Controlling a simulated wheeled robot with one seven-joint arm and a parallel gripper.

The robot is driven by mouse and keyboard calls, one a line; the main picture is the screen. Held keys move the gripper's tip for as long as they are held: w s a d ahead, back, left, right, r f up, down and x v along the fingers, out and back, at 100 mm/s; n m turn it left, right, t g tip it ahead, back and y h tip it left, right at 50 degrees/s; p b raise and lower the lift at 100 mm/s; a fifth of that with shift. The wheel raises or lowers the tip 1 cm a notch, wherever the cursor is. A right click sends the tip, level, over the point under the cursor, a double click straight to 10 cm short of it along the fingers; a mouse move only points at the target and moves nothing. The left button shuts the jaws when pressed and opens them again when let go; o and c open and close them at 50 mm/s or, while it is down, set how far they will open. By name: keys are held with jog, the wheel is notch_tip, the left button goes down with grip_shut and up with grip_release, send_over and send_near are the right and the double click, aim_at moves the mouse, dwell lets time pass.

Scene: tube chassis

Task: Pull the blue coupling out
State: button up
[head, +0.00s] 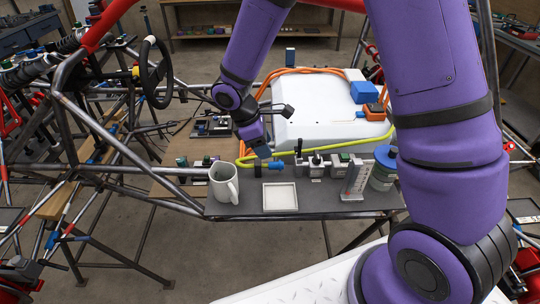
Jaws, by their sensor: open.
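A small blue coupling (276,166) lies at the end of the yellow-green hose (246,160), low on the near side of the white case and just above the grey shelf. My gripper (264,154) points down right above and slightly left of the coupling. Its jaws are open. The fingertips are small in the head view, and I cannot tell whether they touch the coupling. Part of the hose behind the gripper is hidden.
The white case (315,125) carries a blue connector (363,92) and orange cables (300,70). On the grey shelf stand a white mug (223,182), a square white tray (280,196), a grey upright block (355,180) and a blue-lidded jar (383,172). Chassis tubes (110,130) run at left.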

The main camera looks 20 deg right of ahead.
jog(key=shift+v, duration=1.95)
jog(key=s+d+r+m+t+y, duration=0.1)
jog(key=s+d+r+m, duration=0.3)
jog(key=r, duration=0.5)
jog(key=s+d+r+m+t+y, duration=0.1)
jog(key=s+d+r+m, duration=0.25)
jog(key=r, duration=0.45)
jog(key=s+d+r+m+t+y, duration=0.1)
jog(key=s+d+r+m+t, duration=0.1)
jog(key=s, duration=0.5)
jog(key=s+d+r+m+t+y, duration=0.1)
jog(key=s+d+r+m, duration=0.3)
jog(key=s, duration=0.4)
jog(key=shift+s+r+m+t, duration=0.3)
jog(key=shift+r+m+t, duration=0.15)
jog(key=shift+r+t, duration=0.55)
jog(key=shift+r, duration=0.15)
